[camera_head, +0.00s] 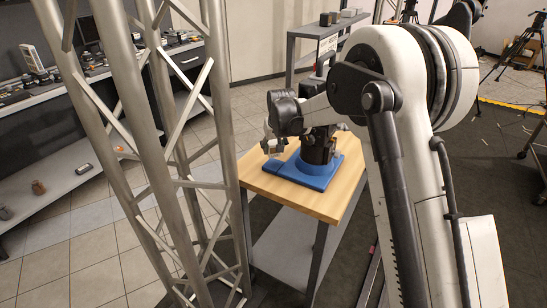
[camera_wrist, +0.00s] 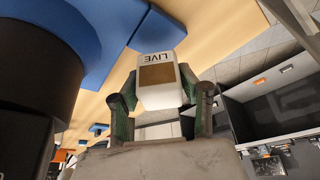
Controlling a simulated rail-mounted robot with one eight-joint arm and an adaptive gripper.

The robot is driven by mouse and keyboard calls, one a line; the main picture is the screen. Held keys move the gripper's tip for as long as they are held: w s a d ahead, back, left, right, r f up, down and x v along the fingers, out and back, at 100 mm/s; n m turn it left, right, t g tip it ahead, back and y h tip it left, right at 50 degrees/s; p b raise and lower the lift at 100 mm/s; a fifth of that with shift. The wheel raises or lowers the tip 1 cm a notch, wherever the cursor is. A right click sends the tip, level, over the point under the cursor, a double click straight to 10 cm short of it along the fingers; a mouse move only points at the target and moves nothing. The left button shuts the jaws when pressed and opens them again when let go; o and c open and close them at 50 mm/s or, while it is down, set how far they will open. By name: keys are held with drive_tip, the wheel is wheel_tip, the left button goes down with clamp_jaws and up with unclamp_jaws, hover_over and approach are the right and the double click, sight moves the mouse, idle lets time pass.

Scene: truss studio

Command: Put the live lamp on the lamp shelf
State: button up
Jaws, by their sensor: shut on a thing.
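In the wrist view the live lamp (camera_wrist: 158,95) is a small white block with a brown panel and the word LIVE upside down. My gripper (camera_wrist: 160,103) is shut on it, one finger on each side. In the head view my gripper (camera_head: 274,147) is at the left edge of the wooden table, beside a blue base; the lamp there is too small to make out clearly. A grey shelf unit (camera_head: 300,62) with a small sign and several small blocks on top stands behind the table. I cannot read whether it is the lamp shelf.
The wooden table (camera_head: 325,203) carries a blue base (camera_head: 318,183) with a dark cylinder. A metal truss (camera_head: 150,150) rises close on the left. Beyond it are a long counter (camera_head: 100,72) with several devices and a low shelf (camera_head: 50,185). Tiled floor is clear between.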

sight(274, 157)
drive_tip(key=shift+f, duration=2)
drive_tip(key=shift+f, duration=0.1)
drive_tip(key=shift+f+b, duration=0.1)
drive_tip(key=shift+b, duration=0.25)
drive_tip(key=o, duration=1.2)
drive_tip(key=shift+c, duration=0.2)
drive_tip(key=p+v, duration=0.1)
drive_tip(key=v, duration=1.1)
drive_tip(key=shift+r, duration=0.3)
